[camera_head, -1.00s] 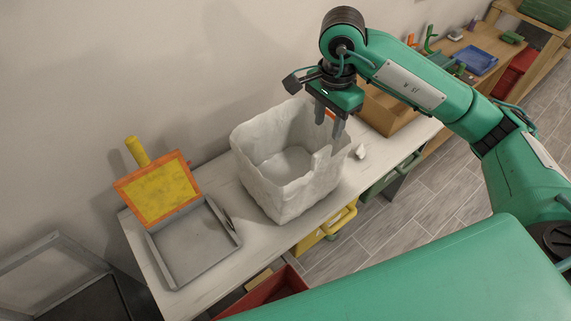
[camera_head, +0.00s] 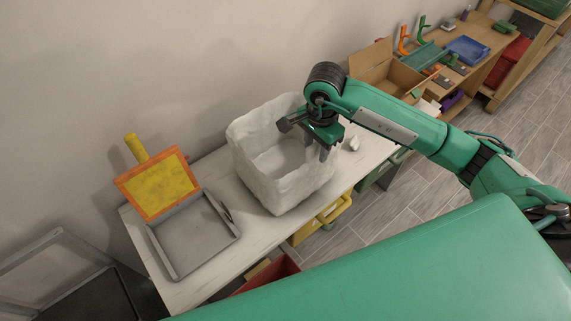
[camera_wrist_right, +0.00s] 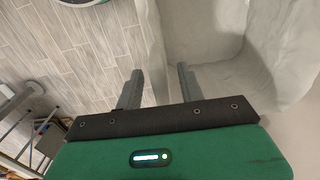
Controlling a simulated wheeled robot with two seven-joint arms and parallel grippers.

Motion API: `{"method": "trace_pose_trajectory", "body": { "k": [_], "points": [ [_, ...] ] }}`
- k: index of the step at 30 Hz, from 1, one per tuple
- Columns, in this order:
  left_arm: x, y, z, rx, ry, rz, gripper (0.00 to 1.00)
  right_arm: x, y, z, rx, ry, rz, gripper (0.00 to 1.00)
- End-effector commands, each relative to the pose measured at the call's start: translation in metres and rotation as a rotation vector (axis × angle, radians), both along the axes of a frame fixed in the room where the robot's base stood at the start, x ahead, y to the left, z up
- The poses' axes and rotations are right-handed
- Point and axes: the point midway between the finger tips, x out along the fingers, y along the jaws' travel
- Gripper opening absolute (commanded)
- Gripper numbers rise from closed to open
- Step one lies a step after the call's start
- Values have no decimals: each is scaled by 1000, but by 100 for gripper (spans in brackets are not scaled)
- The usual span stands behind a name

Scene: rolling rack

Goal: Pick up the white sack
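The white sack (camera_head: 285,188) stands upright and open-topped on the pale bench, with soft, uneven walls. It also shows in the right wrist view (camera_wrist_right: 205,30). My right gripper (camera_head: 318,146) is at the sack's right-hand rim in the head view, pointing down. In the right wrist view its two fingers (camera_wrist_right: 158,86) are apart, with the sack's wall edge running between them. One finger is on the inner side and one on the outer side. I cannot tell whether either finger touches the wall. My left gripper is not in view.
A grey tray (camera_head: 176,270) and an orange-framed yellow panel (camera_head: 158,187) are left of the sack. A small white piece (camera_head: 354,144) lies right of it. A cardboard box (camera_head: 382,75) stands farther right. A wall is behind; tiled floor (camera_head: 400,205) is in front.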

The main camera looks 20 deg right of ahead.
Motion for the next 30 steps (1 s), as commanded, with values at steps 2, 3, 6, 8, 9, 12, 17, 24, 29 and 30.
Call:
{"method": "trace_pose_trajectory", "body": {
  "k": [2,3,6,8,9,12,17,24,29,30],
  "points": [
    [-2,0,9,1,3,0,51,0,1,-8,1,4,-2,39],
    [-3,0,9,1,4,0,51,0,1,-13,1,4,-1,39],
    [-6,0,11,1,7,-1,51,0,1,-23,1,3,-1,39],
    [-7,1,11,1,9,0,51,0,1,-26,1,1,-1,39],
    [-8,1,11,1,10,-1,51,0,1,-27,0,0,-1,39],
    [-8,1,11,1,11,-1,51,1,1,-28,0,-1,0,39],
    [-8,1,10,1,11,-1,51,1,1,-28,0,0,0,27],
    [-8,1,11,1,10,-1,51,1,0,-27,0,0,0,0],
    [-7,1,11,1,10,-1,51,1,1,-27,1,-2,0,0],
    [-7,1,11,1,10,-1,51,1,1,-27,1,-2,0,0]
  ]
}}
